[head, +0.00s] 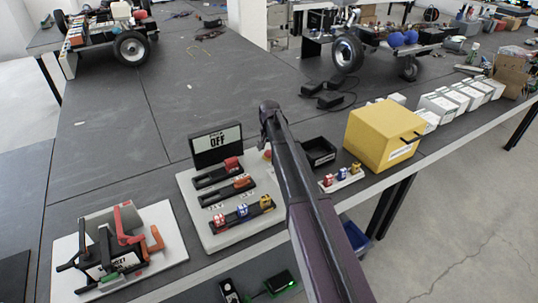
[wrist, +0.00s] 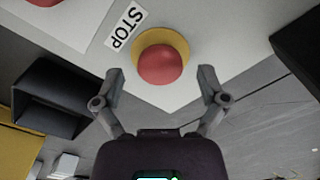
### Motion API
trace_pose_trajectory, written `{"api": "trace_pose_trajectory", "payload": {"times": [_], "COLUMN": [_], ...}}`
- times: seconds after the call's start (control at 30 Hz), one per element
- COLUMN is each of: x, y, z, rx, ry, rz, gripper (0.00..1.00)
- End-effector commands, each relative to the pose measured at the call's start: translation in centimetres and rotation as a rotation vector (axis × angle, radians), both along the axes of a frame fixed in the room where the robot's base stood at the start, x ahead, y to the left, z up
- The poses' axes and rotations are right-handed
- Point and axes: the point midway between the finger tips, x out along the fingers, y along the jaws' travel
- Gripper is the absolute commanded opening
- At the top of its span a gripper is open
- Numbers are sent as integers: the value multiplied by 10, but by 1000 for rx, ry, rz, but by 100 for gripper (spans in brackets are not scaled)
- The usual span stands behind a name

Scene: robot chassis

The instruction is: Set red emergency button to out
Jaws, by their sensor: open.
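The red emergency button (wrist: 160,66) shows in the wrist view as a red dome on a yellow ring, set on a light panel. A white STOP label (wrist: 125,25) lies beside it. My gripper (wrist: 160,78) is open, its two fingers apart on either side of the button's lower edge in that picture. The fingers do not appear to grip it; whether they touch the panel I cannot tell. In the head view my gripper (head: 267,107) is at the end of my arm, and the arm hides most of the button.
The white panel (head: 218,240) carries several coloured switches and a display (head: 216,145) reading OFF. A black open box (head: 319,151) and a yellow box (head: 385,135) stand to the right. A clamp fixture (head: 118,250) stands at left. The grey table behind is mostly clear.

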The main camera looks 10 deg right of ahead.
Motion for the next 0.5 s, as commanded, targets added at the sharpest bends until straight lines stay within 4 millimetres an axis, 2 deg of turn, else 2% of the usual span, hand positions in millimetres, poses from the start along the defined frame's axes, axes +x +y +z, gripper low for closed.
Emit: {"api": "trace_pose_trajectory", "payload": {"times": [0.47, 0.5], "x": [0, 0], "y": [0, 0], "z": [-4, -4], "rx": [0, 0], "ry": [0, 0], "rz": [0, 0], "gripper": [92, 83]}}
